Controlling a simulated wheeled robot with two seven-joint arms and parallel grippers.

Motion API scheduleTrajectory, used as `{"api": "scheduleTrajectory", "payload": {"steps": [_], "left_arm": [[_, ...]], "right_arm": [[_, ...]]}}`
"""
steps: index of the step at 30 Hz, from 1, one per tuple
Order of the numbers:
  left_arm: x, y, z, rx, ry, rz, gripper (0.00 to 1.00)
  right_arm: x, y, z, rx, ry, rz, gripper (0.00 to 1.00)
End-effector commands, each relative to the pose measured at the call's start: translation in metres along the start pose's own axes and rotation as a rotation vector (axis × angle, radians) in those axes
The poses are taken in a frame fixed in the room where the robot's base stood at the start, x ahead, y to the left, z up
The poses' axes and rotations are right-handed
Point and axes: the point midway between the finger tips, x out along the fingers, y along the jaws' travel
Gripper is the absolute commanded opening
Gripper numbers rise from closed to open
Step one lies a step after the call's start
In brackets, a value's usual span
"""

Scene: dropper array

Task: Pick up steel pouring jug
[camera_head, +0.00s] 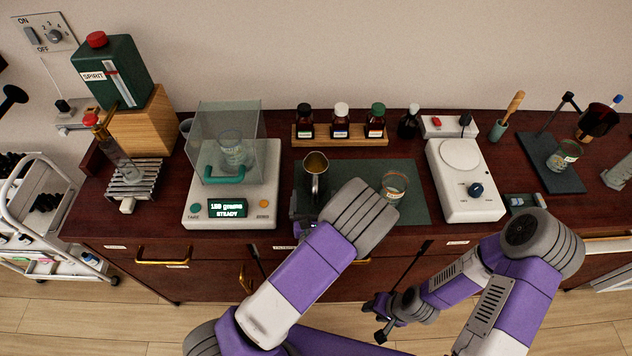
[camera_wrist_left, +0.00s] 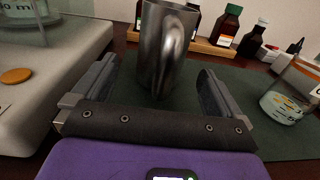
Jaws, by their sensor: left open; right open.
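The steel pouring jug (camera_head: 316,172) stands upright on a dark green mat (camera_head: 421,179) at the middle of the bench. In the left wrist view the jug (camera_wrist_left: 160,50) is upright, its handle facing my gripper. My left gripper (camera_head: 303,215) is open at the front of the jug, partly hidden behind my arm in the head view. In the left wrist view its fingers (camera_wrist_left: 152,92) are on either side of the jug's near side, with gaps between them and the jug. My right gripper (camera_head: 378,318) is open and empty, low in front of the bench.
A glass beaker (camera_head: 394,186) stands on the mat right of the jug. A balance (camera_head: 255,205) with a glass cover is left of it. A wooden rack (camera_head: 349,141) with several bottles is behind. A white stirrer plate (camera_head: 473,207) is to the right.

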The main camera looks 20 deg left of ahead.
Motion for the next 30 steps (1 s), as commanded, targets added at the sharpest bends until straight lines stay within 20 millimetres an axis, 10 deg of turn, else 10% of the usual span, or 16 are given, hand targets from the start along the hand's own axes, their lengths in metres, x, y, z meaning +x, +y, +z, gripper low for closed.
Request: {"api": "scheduleTrajectory", "payload": {"steps": [16, 30], "left_arm": [[0.042, -0.003, -0.003, -0.002, 0.0, 0.001, 1.0], [0.041, -0.003, -0.003, -0.003, -0.001, 0.001, 0.3]], "right_arm": [[0.001, 0.0, 0.0, 0.0, 0.0, 0.0, 0.43], [0.001, 0.0, 0.0, 0.0, 0.0, 0.0, 0.43]]}}
